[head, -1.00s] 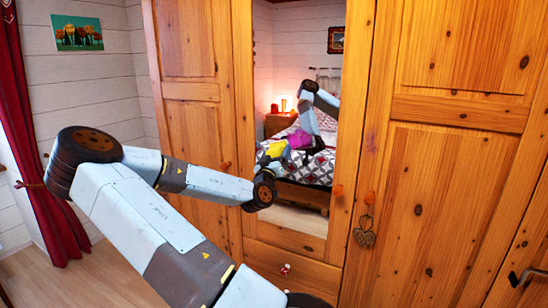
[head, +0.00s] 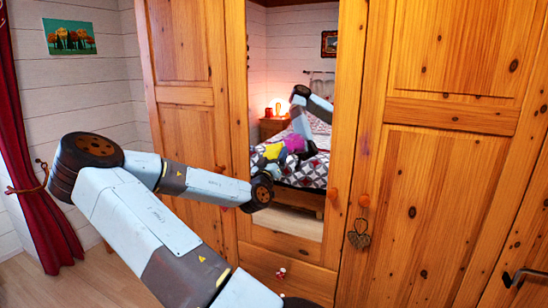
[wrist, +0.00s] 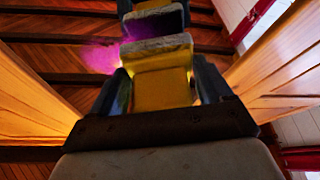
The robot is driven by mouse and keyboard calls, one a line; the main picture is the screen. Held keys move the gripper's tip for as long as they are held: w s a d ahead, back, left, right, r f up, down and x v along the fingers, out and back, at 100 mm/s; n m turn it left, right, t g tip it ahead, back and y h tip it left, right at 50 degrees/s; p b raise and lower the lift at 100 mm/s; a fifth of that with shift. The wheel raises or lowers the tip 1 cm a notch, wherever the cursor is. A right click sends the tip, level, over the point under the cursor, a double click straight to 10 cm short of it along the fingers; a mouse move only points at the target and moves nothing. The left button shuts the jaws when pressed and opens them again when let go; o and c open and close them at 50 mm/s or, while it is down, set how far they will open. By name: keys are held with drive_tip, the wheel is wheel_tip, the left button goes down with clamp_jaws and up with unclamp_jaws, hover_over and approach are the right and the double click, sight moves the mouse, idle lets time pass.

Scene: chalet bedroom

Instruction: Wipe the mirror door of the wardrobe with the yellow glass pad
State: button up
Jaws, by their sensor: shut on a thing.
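The wardrobe's mirror door (head: 318,215) is the middle panel, with a tall glass in a pine frame. My gripper (head: 265,165) is in front of the lower left part of the glass. It is shut on the yellow glass pad (head: 273,150). The wrist view shows the pad (wrist: 162,90) between the two fingers, with a grey layer at its far end. The pad's reflection is just beyond it, across a narrow dark gap. A magenta patch (head: 295,142) shows on the glass just right of the pad; it also shows in the wrist view (wrist: 98,58).
Wooden wardrobe doors flank the mirror on the left (head: 195,120) and right (head: 430,190). A heart-shaped ornament (head: 359,236) hangs from a knob on the right. A red curtain (head: 40,190) hangs at the far left. The bed and lit lamp appear as reflections.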

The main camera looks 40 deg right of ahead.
drive_tip(key=shift+w+d, duration=0.35)
drive_tip(key=shift+d, duration=0.45)
idle(0.4)
drive_tip(key=shift+s, duration=0.1)
